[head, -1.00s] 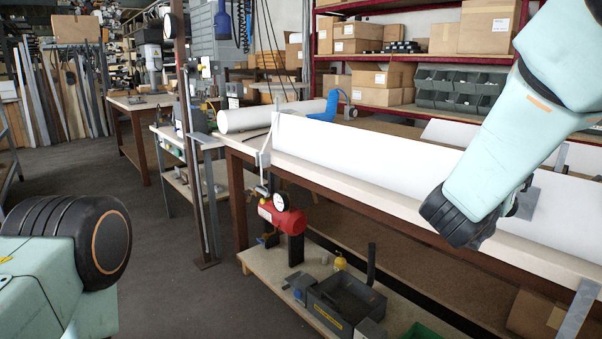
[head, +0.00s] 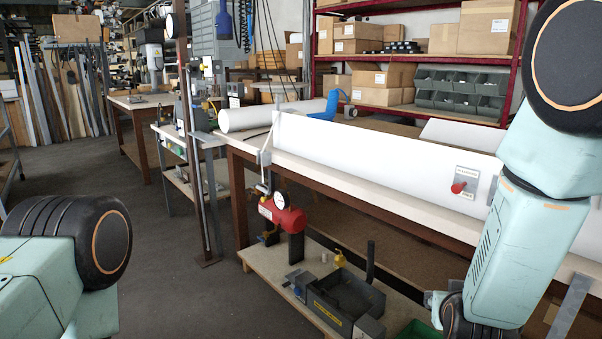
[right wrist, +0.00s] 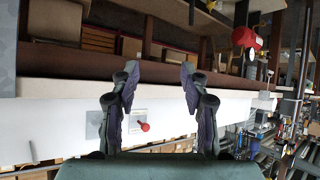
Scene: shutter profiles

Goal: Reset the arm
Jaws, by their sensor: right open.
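My right arm (head: 530,240) comes in from the right in the head view and hangs down in front of the workbench. In the right wrist view my right gripper (right wrist: 160,84) has its two fingers spread wide with nothing between them. The workbench and a red lever switch (right wrist: 143,127) show upside down beyond the fingers. The switch also shows in the head view on a small grey plate (head: 466,184) on the white panel. Only a link of my left arm (head: 50,270) shows at the lower left; its gripper is out of view.
The long white panel (head: 390,150) stands along the workbench (head: 350,180). A red tank with a gauge (head: 285,215) and a dark grey bin (head: 345,300) sit on the low shelf below. Shelves with cardboard boxes (head: 380,85) stand behind. Grey floor (head: 150,270) is clear at the left.

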